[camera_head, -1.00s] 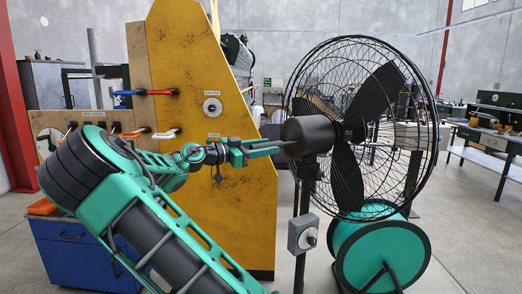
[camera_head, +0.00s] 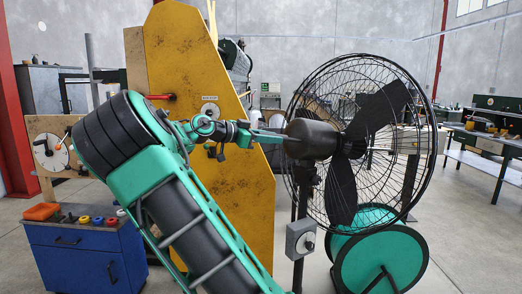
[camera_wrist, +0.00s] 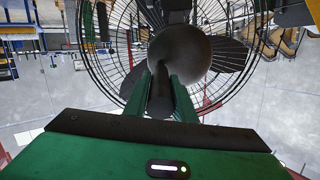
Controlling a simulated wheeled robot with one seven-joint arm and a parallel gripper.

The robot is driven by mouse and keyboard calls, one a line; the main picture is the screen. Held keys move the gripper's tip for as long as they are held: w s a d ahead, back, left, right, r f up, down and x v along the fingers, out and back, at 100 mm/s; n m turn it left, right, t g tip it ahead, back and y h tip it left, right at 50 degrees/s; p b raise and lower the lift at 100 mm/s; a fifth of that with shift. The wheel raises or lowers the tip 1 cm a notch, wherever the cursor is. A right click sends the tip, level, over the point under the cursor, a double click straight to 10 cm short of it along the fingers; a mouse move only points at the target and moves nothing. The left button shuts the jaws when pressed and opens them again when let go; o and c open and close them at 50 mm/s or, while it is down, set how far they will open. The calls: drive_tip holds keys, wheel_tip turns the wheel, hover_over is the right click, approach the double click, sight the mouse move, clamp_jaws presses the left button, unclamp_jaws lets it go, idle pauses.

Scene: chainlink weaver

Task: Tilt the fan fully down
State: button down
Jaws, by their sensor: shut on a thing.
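The black fan (camera_head: 362,140) stands on a dark pole at the right, its round wire cage facing away to the right. Its dark motor housing (camera_head: 312,138) points back toward my arm. My gripper (camera_head: 272,138) is at the rear of the housing, its green fingers shut on the fan's rear handle. In the wrist view, the dark rod-like handle (camera_wrist: 161,95) runs between the fingers to the round housing (camera_wrist: 180,55). The fingers partly hide the handle in the head view. The housing looks about level.
A grey control box with a knob (camera_head: 301,238) is on the fan's pole. A green reel (camera_head: 380,262) stands below the fan. A yellow panel (camera_head: 205,110) is behind my arm. A blue cabinet (camera_head: 75,255) is at the left. Open floor (camera_head: 460,240) lies at the right.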

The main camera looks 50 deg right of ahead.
drive_tip(key=shift+t+y, duration=0.4)
drive_tip(key=shift+y, duration=0.4)
drive_tip(key=d+r, duration=0.1)
drive_tip(key=s+d+r, duration=0.1)
drive_tip(key=d+r, duration=0.1)
drive_tip(key=shift+d+r, duration=0.1)
drive_tip(key=shift+r, duration=0.15)
drive_tip(key=c, duration=1.5)
unclamp_jaws()
drive_tip(key=shift+d, duration=0.15)
drive_tip(key=shift+f, duration=0.1)
drive_tip(key=shift+w+a, duration=0.1)
drive_tip(key=shift+a, duration=0.1)
drive_tip(key=shift+w+a, duration=0.1)
drive_tip(key=shift+a, duration=0.15)
drive_tip(key=v, duration=1)
drive_tip(key=shift+w, duration=0.1)
drive_tip(key=shift+d, duration=0.1)
